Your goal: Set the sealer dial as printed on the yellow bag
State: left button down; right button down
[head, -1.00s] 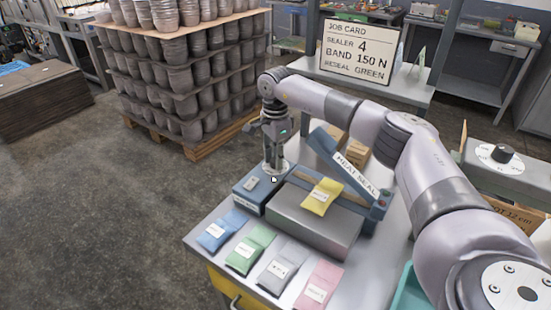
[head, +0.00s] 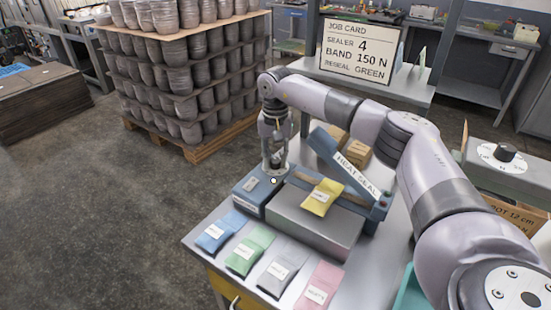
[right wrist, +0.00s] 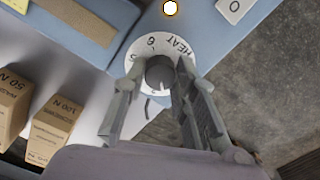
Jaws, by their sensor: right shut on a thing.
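The sealer dial is a dark grey knob (right wrist: 160,72) on a white ring (right wrist: 142,47) marked HEAT, with digits partly hidden. My right gripper (head: 275,167) points down at the dial on the blue control box (head: 243,198). In the right wrist view its fingers (right wrist: 161,82) are shut around the knob. The dial's setting is not readable. The yellow bag (head: 322,197) lies on the grey block of the heat sealer (head: 345,165); its white label is too small to read. My left gripper is not in view.
Blue, green, grey and pink bags (head: 282,268) lie along the table's front. A job card (head: 357,52) behind reads sealer 4, band 150 N, reseal green. Another dial (head: 502,153) sits at the right. Small lit lamp (right wrist: 170,8) beside the dial.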

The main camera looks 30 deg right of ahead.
aim_at(275, 160)
jog(key=n, duration=0.5)
jog(key=shift+w+r, duration=0.1)
jog(key=shift+r, duration=0.1)
dwell(0.4)
jog(key=c, duration=1.7)
grip_release()
jog(key=o, duration=0.4)
jog(key=shift+f, duration=0.15)
notch_tip(275, 160, up, 12)
